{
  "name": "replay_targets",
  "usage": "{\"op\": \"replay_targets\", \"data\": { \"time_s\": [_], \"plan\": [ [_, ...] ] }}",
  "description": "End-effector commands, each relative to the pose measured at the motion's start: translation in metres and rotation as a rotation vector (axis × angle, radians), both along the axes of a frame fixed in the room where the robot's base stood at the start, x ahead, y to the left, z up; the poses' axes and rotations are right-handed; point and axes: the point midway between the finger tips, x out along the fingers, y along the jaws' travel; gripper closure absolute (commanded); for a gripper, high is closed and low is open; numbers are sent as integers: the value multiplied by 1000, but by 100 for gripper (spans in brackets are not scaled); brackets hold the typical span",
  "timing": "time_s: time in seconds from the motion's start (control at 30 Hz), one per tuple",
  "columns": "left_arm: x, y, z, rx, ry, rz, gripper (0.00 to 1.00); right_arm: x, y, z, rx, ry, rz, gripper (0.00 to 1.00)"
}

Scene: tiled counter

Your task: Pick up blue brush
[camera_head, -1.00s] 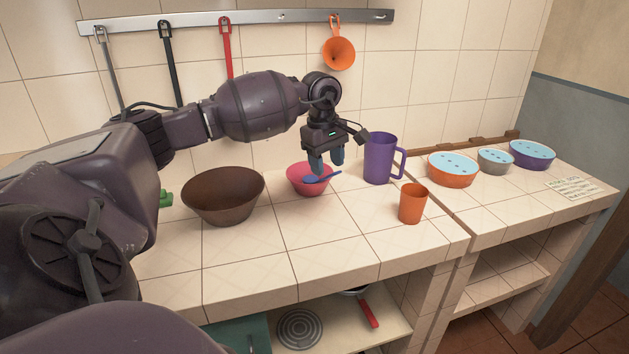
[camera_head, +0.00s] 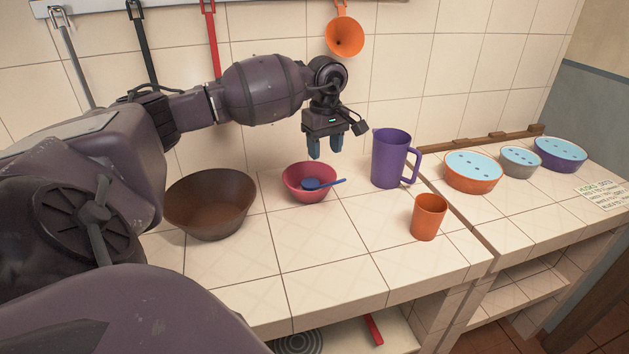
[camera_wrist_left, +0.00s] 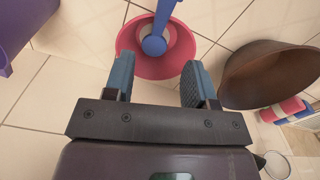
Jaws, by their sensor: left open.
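The blue brush (camera_head: 312,184) rests in a small pink-red bowl (camera_head: 299,194) on the tiled counter. Its round head is inside the bowl and its handle sticks out over the right rim. My left gripper (camera_head: 325,147) is open and empty, pointing down above and slightly behind the bowl. In the left wrist view, the brush (camera_wrist_left: 154,44) lies beyond the gap between the open fingertips (camera_wrist_left: 157,75), over the bowl (camera_wrist_left: 180,60). The fingers appear apart from the brush. My right gripper is not in view.
A large brown bowl (camera_head: 208,222) stands to the left of the pink-red bowl. A purple pitcher (camera_head: 388,160) stands close on the right, with an orange cup (camera_head: 428,218) in front. Several lidded bowls stand farther right. The counter front is clear.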

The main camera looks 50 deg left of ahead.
Motion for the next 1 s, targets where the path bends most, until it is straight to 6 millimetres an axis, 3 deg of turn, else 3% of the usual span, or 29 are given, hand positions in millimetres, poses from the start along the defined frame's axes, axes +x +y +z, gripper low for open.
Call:
{"op": "replay_targets", "data": {
  "time_s": [0.2,0.47,0.8,1.0],
  "plan": [
    [0,0,-32,-1,1,0,49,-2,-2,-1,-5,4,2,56],
    [-1,0,-49,-1,1,0,49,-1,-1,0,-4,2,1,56],
    [-1,1,-90,-1,0,0,49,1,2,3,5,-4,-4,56],
    [-1,1,-93,0,-1,0,49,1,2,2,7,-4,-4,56]
  ]
}}
